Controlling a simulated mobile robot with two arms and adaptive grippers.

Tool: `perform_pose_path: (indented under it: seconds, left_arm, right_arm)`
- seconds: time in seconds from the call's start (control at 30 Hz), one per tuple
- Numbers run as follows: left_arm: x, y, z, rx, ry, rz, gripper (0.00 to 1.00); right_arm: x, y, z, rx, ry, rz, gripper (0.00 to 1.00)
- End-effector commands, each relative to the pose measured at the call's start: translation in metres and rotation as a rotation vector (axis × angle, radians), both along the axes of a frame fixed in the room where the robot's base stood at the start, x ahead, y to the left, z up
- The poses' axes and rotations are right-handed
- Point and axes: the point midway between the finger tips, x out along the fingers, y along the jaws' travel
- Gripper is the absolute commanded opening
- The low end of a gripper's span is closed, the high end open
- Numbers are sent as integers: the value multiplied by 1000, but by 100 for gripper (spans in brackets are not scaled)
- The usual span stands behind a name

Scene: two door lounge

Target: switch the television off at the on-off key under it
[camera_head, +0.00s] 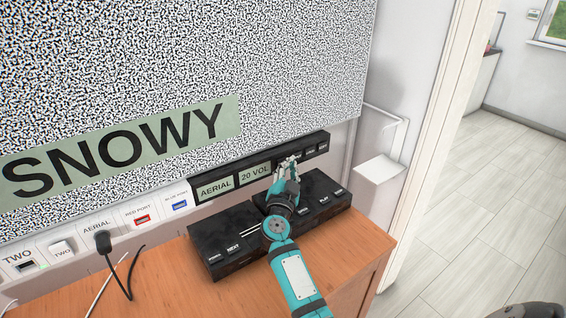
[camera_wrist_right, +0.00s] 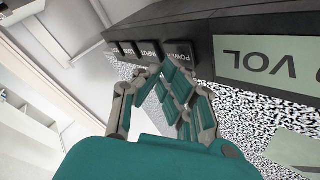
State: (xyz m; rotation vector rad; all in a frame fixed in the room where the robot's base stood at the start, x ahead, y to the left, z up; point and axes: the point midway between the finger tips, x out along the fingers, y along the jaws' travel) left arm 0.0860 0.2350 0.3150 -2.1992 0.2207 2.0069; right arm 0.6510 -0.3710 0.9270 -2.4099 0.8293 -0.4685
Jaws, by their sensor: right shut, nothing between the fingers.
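The television (camera_head: 300,60) is on and filled with black-and-white snow. It carries a green label reading "SNOWY" (camera_head: 120,150). Under it runs a black key strip (camera_head: 258,158) with "AERIAL" and "20 VOL" labels. In the right wrist view, picture turned over, a key marked "POWER" (camera_wrist_right: 180,50) sits beside the "VOL" label, with an "INPUT" key (camera_wrist_right: 150,48) next to it. My right gripper (camera_head: 289,163) is shut and empty, its fingertips (camera_wrist_right: 176,78) close in front of the POWER key. I cannot tell if they touch it.
Two black boxes with keys, one left (camera_head: 228,240) and one right (camera_head: 325,195), stand on the wooden cabinet (camera_head: 160,275) below my right arm. A wall panel with sockets and a plugged cable (camera_head: 104,242) is at left. A white shelf (camera_head: 379,168) and doorway are at right.

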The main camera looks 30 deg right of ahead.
Motion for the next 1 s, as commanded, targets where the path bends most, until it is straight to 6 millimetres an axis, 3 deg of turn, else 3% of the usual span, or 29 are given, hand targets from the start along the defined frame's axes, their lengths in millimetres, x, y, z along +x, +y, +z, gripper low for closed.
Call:
perform_pose_path:
  seconds: [1.0]
  left_arm:
    - [0,0,1,-1,0,0,40]
  right_arm:
    - [7,1,0,1,-1,0,0]
